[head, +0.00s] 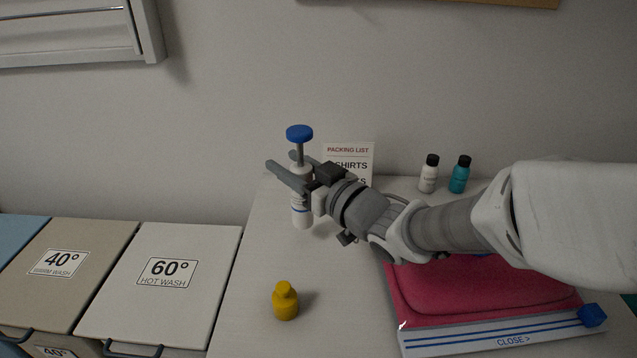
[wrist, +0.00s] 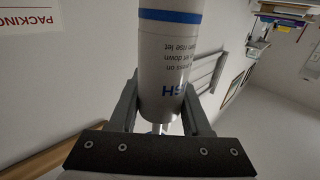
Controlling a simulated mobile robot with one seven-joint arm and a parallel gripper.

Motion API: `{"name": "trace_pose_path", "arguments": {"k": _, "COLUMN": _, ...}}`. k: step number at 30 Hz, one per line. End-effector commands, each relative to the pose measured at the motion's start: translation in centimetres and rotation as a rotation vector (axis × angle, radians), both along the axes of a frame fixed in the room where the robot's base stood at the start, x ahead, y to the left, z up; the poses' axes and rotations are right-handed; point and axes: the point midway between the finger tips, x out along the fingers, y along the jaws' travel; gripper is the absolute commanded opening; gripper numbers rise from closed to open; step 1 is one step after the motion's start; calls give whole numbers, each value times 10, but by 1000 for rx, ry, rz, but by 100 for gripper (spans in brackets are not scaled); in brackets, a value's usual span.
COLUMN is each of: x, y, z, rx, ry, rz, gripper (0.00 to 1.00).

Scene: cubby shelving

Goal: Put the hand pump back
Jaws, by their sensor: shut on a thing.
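The hand pump (head: 302,207) is a white cylinder with a blue round handle on a thin grey rod. It stands upright in the head view, near the back left of the table. My gripper (head: 291,170) is shut around the pump's body from the right, with a finger on either side. In the wrist view the pump's white body (wrist: 168,70), with a blue band and printed text, lies between the two fingers. I cannot tell whether the pump's base touches the table.
A packing list card (head: 350,152) stands behind my gripper. A white bottle (head: 428,178) and a teal bottle (head: 459,179) stand at the back. A yellow weight-like object (head: 285,302) is at the front. A pink bag (head: 470,295) lies at front right. Laundry bins (head: 165,285) adjoin the left.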

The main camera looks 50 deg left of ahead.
Motion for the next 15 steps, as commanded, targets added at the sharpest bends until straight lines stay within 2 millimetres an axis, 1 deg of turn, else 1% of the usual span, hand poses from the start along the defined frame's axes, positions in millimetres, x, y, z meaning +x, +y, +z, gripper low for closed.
{"name": "trace_pose_path", "arguments": {"k": 1, "x": -3, "y": 3, "z": -3, "rx": 1, "ry": 0, "rz": 1, "gripper": 0}}
{"name": "trace_pose_path", "arguments": {"k": 5, "x": -5, "y": 6, "z": -8, "rx": 0, "ry": 0, "rz": 0, "gripper": 0}}
{"name": "trace_pose_path", "arguments": {"k": 12, "x": -5, "y": 6, "z": -42, "rx": -1, "ry": 0, "rz": 0, "gripper": 0}}
{"name": "trace_pose_path", "arguments": {"k": 15, "x": -5, "y": 5, "z": -45, "rx": 1, "ry": -1, "rz": -2, "gripper": 0}}
